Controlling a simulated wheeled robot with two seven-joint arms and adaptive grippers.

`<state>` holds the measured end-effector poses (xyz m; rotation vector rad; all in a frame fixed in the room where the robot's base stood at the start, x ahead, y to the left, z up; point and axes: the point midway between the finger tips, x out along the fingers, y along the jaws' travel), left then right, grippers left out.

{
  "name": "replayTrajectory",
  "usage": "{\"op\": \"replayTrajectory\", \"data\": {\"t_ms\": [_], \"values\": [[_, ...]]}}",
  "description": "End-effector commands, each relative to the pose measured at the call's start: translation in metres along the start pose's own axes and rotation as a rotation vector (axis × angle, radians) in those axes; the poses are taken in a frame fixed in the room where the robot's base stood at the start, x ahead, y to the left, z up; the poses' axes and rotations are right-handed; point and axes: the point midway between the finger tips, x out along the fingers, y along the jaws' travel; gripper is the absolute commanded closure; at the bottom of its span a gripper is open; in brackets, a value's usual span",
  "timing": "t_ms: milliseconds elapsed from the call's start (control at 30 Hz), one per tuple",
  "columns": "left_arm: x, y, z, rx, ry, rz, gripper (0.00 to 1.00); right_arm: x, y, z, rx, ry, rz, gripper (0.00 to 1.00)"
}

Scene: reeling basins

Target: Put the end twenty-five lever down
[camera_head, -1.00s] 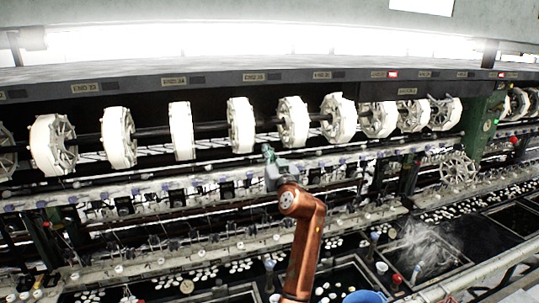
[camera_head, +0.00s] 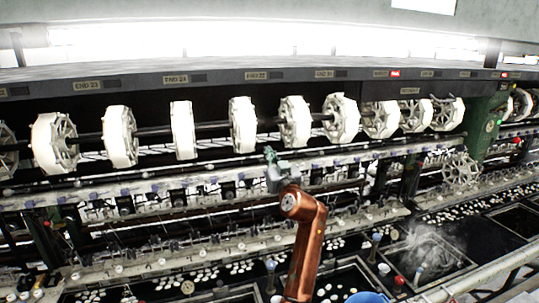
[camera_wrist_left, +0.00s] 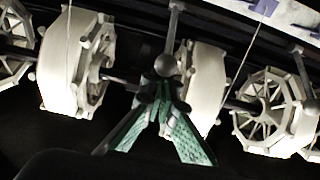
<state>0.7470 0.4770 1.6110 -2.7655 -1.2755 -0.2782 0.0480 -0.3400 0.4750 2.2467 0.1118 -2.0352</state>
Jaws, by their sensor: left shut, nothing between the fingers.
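My left gripper (camera_head: 271,156), with teal fingers, is in front of the machine's rail, below the white reels. It points up and away from me. In the left wrist view the gripper (camera_wrist_left: 164,88) is shut with nothing between its fingers. A grey lever with a round ball knob (camera_wrist_left: 168,66) stands right at the fingertips, with its rod running to the top edge. Whether they touch I cannot tell. In the head view that lever is too small to make out. The plate that seems to read END 25 (camera_head: 256,76) is above the gripper, slightly left. My right gripper is out of view.
White reels (camera_head: 242,124) hang on a shaft along the machine, with one close behind the fingers in the wrist view (camera_wrist_left: 205,88). A rail with small fittings (camera_head: 130,190) runs below. Basins with white cocoons (camera_head: 200,275) lie in front. A blue container (camera_head: 366,297) is at the bottom edge.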

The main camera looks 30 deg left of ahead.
Motion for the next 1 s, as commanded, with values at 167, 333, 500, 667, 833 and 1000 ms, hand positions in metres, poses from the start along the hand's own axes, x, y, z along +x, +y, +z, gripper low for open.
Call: {"op": "replayTrajectory", "data": {"t_ms": [167,333,500,667,833,1000], "values": [[-0.004,0.0,0.009,0.0,-0.001,0.0,1.0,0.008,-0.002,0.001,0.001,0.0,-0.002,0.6],[-0.009,0.0,0.019,0.0,-0.002,0.0,1.0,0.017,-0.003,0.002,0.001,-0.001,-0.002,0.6],[-0.01,0.0,0.019,0.001,-0.002,0.0,1.0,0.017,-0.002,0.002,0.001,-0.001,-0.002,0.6],[-0.01,0.0,0.018,0.001,-0.002,0.0,1.0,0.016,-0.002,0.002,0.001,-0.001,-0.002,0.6],[-0.011,0.0,0.023,0.001,-0.002,0.0,1.0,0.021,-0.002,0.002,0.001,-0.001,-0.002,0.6],[-0.015,0.0,0.034,0.001,-0.002,0.0,1.0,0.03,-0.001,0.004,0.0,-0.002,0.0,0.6]]}}
